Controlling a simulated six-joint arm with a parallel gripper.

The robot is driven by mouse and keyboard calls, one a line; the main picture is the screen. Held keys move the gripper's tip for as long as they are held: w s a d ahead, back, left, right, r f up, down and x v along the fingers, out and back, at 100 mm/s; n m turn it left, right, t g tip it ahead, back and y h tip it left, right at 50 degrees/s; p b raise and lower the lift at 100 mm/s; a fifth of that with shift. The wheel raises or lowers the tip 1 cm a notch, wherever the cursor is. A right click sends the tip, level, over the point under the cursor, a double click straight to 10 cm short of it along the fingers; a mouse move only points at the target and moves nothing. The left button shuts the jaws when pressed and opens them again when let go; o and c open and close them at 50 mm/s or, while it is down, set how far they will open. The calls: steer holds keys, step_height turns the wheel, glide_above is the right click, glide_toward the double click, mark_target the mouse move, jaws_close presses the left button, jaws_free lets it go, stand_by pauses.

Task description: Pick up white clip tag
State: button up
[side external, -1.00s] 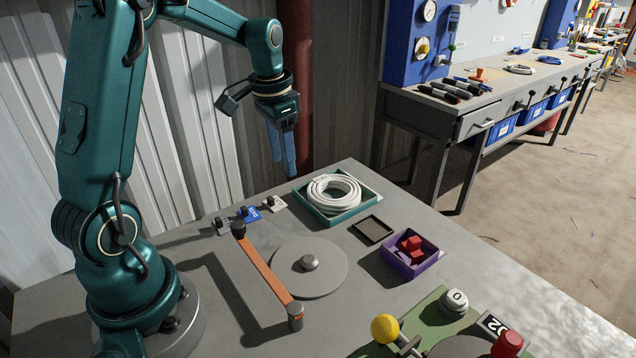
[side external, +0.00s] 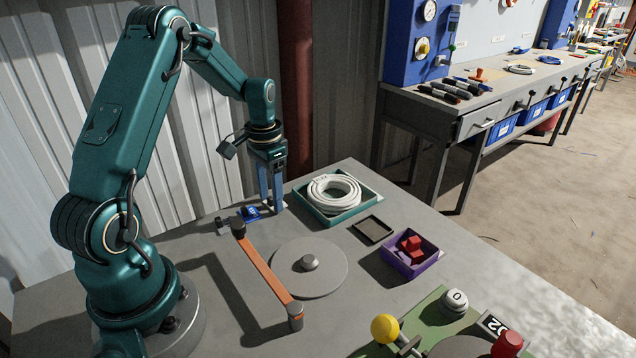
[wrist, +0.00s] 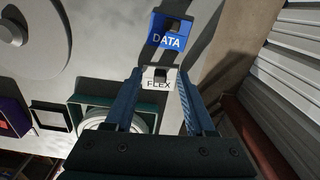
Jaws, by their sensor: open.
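The white clip tag (wrist: 158,86), lettered FLEX, lies between my gripper's two blue fingers in the wrist view, with a dark clip part on it. In the side view my gripper (side external: 271,202) points straight down at the tag's place and hides most of it. My gripper is open, with one finger on each side of the tag and some room beside it in the wrist view (wrist: 158,76). I cannot tell whether the fingertips touch the table.
A blue DATA tag (wrist: 167,38) lies close by, with a grey tag (side external: 223,226) beyond it. A teal tray (side external: 333,219) with a white cable coil (side external: 334,191) stands just right of my gripper. An orange bar (side external: 265,267) and round plate (side external: 325,283) lie nearer.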

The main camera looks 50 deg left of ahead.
jaws_close()
steer(key=shift+r, duration=0.1)
